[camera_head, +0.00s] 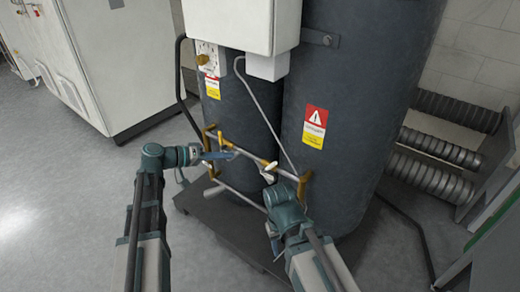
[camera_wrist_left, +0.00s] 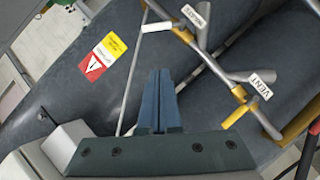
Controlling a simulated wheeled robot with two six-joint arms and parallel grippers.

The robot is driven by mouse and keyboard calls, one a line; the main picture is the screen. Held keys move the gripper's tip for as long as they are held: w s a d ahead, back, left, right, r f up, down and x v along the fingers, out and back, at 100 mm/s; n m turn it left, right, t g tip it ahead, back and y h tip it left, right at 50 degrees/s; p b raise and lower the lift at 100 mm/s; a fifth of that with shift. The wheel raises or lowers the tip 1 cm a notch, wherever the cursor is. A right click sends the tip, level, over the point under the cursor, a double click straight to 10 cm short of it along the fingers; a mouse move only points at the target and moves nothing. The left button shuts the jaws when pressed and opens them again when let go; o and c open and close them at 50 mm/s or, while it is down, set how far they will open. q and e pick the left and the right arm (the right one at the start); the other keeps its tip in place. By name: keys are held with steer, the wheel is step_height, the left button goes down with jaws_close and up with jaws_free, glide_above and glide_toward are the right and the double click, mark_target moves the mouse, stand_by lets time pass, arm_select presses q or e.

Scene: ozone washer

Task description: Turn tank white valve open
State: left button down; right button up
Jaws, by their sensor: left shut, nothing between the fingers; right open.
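The dark grey tanks (camera_head: 345,100) stand side by side with a metal pipe frame (camera_head: 246,154) with yellow-brown fittings in front. A small white piece (camera_head: 268,169) shows on the pipes by my right gripper (camera_head: 269,178); I cannot tell whether it is the valve handle or a tag. My right gripper is open beside it; its fingertips are hard to make out. My left gripper (camera_head: 230,155) is shut and empty in front of the left tank, near the pipes. In the left wrist view its blue fingers (camera_wrist_left: 162,80) are together, apart from a white piece (camera_wrist_left: 156,27) on a thin pipe.
White tags (camera_wrist_left: 262,85) hang on pipes, one reading VENT. Warning labels (camera_head: 314,126) are on the tanks. A white control box (camera_head: 240,22) is above. A white cabinet (camera_head: 110,60) stands left, coiled hoses (camera_head: 438,148) right. The floor at left is clear.

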mark_target(271, 166)
arm_select(q)
steer(key=s+f+b+x, duration=0.1)
steer(key=b+x, duration=0.4)
steer(key=x, duration=0.7)
steer(key=shift+s+d+f+n+b, duration=0.3)
steer(key=shift+s+d, duration=0.2)
steer(key=shift+d, duration=0.1)
